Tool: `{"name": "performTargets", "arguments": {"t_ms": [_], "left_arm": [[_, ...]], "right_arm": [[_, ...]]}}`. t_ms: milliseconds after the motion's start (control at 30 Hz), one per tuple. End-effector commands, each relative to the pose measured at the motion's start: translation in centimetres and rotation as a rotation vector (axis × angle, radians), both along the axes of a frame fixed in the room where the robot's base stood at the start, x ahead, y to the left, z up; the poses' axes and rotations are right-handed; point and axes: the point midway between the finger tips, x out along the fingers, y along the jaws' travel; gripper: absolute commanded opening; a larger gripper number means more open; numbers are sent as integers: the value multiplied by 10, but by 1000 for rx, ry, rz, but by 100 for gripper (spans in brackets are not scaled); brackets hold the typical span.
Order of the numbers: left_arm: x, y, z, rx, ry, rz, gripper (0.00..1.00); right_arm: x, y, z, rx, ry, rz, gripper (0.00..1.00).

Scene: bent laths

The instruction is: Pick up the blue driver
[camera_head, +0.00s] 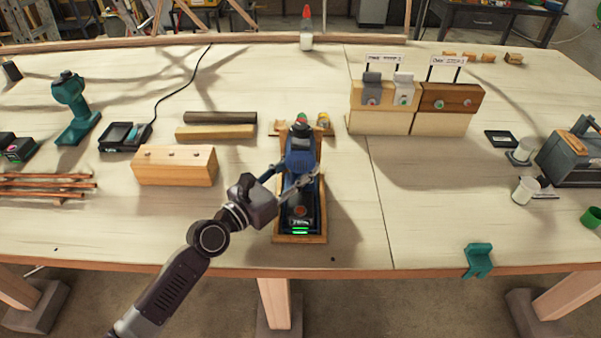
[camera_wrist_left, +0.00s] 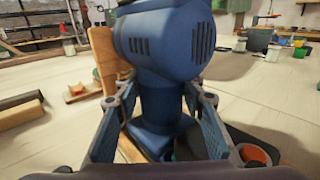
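The blue driver (camera_head: 300,160) stands in a wooden cradle (camera_head: 312,238) near the middle of the bench, with a green light on its dark base. My left gripper (camera_head: 287,182) reaches it from the front left. In the left wrist view, the driver's blue handle (camera_wrist_left: 160,105) is between the two fingers, below the rounded motor body (camera_wrist_left: 165,38). The fingers are open around the handle, with narrow gaps visible on both sides. The driver's front end is partly hidden in the wrist view. My right gripper is not in view.
A teal driver (camera_head: 75,108) stands at the left by a charger (camera_head: 125,137). A wooden block (camera_head: 174,166) lies left of the cradle. A wooden stand with switches (camera_head: 415,110) is behind right. A teal clip (camera_head: 478,261) lies at the front edge.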

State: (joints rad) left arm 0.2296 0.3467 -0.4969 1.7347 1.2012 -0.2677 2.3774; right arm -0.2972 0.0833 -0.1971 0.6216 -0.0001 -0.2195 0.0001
Motion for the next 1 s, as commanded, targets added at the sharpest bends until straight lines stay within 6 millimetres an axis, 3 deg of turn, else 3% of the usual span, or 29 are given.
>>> {"name": "performTargets", "arguments": {"t_ms": [200, 667, 1000], "left_arm": [[0, 0, 0, 1, 1, -1, 0], [0, -1, 13, -8, -8, 0, 0], [0, -1, 58, -11, -11, 1, 0]], "right_arm": [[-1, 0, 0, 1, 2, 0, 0], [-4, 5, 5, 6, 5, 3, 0], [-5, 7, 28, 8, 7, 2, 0]]}}
